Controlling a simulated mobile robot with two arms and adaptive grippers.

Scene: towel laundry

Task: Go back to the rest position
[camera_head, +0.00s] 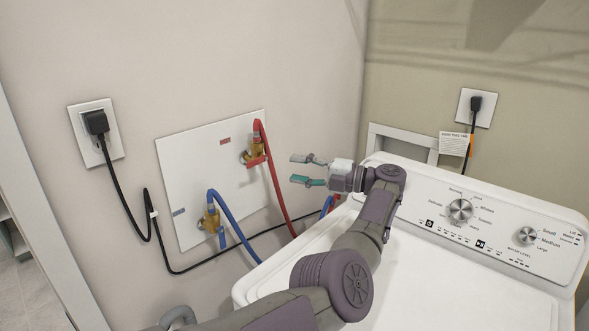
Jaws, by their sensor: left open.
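My left gripper (303,170) is open, with its two teal fingers apart and nothing between them. It points left towards the wall, in front of the red hose and above the back left corner of the white washing machine (420,275). My left arm comes in from the bottom edge and reaches over the left part of the machine's top. My right gripper is not in view. No towel is in view.
The washer's control panel (490,220) with two knobs stands to the right of my arm. A white wall panel (190,170) carries a red-handled valve and a blue-handled valve with hoses. A black cable (195,268) hangs along the wall. The machine's top appears clear.

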